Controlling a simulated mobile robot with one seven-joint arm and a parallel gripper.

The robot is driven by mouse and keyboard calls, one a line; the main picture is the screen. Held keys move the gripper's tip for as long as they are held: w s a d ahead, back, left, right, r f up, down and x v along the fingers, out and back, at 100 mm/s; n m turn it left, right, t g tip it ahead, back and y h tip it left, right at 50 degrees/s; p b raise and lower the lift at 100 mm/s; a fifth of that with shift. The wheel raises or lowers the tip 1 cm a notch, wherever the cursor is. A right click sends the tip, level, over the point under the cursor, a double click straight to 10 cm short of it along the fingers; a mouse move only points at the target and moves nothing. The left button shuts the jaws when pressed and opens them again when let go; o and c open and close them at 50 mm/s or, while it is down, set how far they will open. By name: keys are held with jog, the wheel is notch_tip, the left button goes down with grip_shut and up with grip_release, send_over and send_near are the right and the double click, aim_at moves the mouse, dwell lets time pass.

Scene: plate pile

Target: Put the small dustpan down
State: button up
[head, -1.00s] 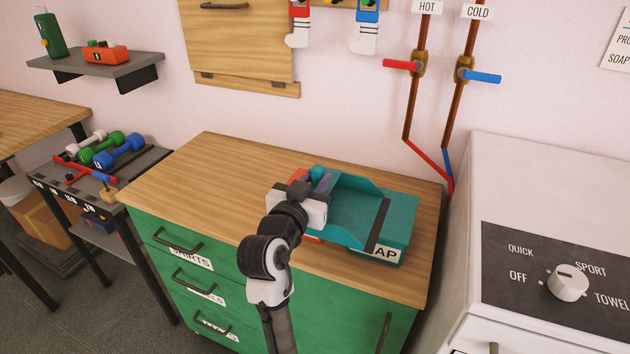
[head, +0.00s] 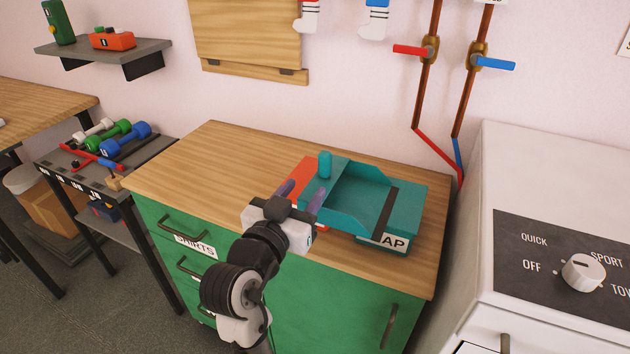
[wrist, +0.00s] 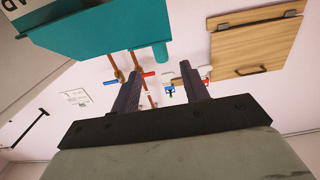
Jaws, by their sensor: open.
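The small teal dustpan (head: 348,205) lies on the dresser's wooden top, over or against a teal box (head: 412,212) with a partly covered label ending in "AP". The dustpan's stubby handle (head: 325,164) points up and left. My gripper (head: 303,192) is open and empty, just in front of and left of the dustpan. Its two purple-grey fingers appear apart from the handle. In the wrist view my gripper (wrist: 162,71) shows a clear gap between its fingers, with the teal handle end (wrist: 159,52) beyond the tips. What the dustpan's underside rests on is partly hidden.
A red-orange thing (head: 299,176) lies beside the dustpan, partly hidden. The wooden top (head: 225,160) is clear to the left. A white machine (head: 545,190) stands at right, pipes with red and blue valves behind. A rack of dumbbells (head: 115,138) stands left.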

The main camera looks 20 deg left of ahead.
jog(key=shift+s+r+p, duration=0.1)
jog(key=shift+s+p, duration=1.15)
jog(key=shift+p, duration=1.15)
jog(key=shift+a, duration=0.1)
